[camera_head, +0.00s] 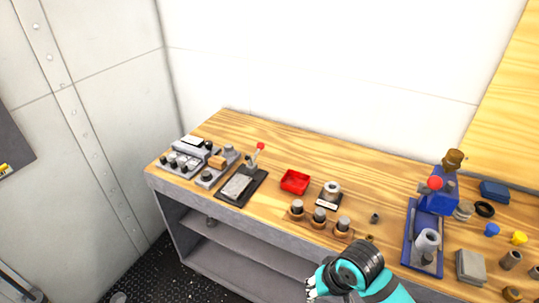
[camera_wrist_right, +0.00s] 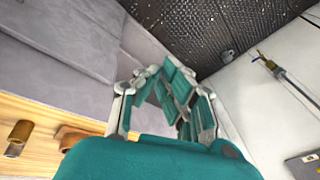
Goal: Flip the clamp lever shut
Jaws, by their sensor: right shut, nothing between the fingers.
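A clamp with a red-tipped lever (camera_head: 259,149) stands on a dark base plate (camera_head: 258,186) on the left part of the wooden bench. The lever sticks up at a tilt, and a light grey block lies on the plate in front of it. My right gripper (camera_head: 313,287) is low at the bottom of the head view, in front of the bench and well apart from the clamp. In the right wrist view its teal fingers (camera_wrist_right: 168,80) are shut with nothing between them. My left gripper is not in view.
A grey device with knobs (camera_head: 187,158) stands left of the clamp. A red tray (camera_head: 295,181) and a rack of dark-topped cylinders (camera_head: 319,216) lie to its right. A blue press (camera_head: 437,203) with a red knob stands farther right, among small parts. Open shelves (camera_head: 230,255) are below.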

